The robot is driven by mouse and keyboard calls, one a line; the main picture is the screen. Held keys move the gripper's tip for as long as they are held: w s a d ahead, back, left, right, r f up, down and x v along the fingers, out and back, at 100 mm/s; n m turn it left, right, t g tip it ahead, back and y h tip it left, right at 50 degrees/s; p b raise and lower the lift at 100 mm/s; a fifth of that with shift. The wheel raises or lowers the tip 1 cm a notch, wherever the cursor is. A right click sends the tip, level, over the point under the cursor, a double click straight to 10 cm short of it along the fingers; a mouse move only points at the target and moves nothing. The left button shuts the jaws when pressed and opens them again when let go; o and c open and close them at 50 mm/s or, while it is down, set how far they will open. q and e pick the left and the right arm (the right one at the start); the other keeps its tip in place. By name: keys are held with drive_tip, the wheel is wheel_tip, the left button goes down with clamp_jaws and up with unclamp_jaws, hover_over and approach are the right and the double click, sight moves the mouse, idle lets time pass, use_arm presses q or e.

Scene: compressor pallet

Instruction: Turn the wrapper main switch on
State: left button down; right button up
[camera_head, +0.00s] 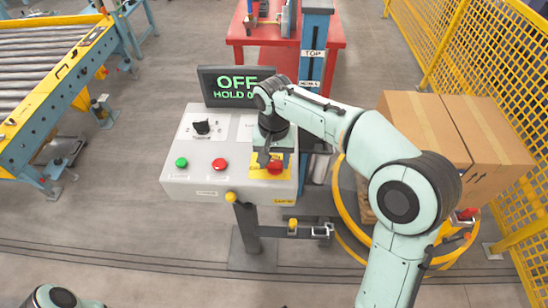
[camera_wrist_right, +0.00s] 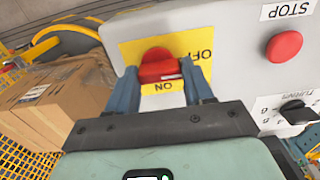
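The wrapper main switch is a red rotary knob (camera_head: 275,166) on a yellow plate (camera_head: 258,172) at the right front of the grey control panel (camera_head: 215,184). In the right wrist view the knob (camera_wrist_right: 159,66) sits on the yellow plate (camera_wrist_right: 191,45), marked OFF and ON. My right gripper (camera_wrist_right: 161,72) is open, with one finger on each side of the knob; contact is hard to tell. In the head view my right gripper (camera_head: 270,158) points down at the switch. The display (camera_head: 237,86) reads OFF and HOLD, its end hidden by my arm. My left gripper is out of view.
The panel also has a black selector (camera_head: 202,127), a green button (camera_head: 181,162) and a red button (camera_head: 219,164). Cardboard boxes (camera_head: 428,130) and a yellow fence (camera_head: 495,60) stand right. A roller conveyor (camera_head: 45,60) lies left, a red table (camera_head: 262,34) behind.

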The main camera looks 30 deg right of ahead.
drive_tip(key=c, duration=0.4)
drive_tip(key=shift+o, duration=0.2)
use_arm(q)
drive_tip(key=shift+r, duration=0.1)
use_arm(e)
drive_tip(key=m, duration=0.3)
drive_tip(key=shift+m+p, duration=0.3)
drive_tip(key=shift+p, duration=0.05)
drive_tip(key=m, duration=0.4)
drive_tip(key=shift+d+m, duration=0.1)
drive_tip(key=shift+m, duration=0.2)
drive_tip(key=m, duration=0.4)
drive_tip(key=shift+p, duration=0.4)
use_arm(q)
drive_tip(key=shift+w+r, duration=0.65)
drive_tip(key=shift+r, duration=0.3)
use_arm(e)
drive_tip(key=shift+d+m, duration=0.1)
drive_tip(key=shift+m, duration=2.7)
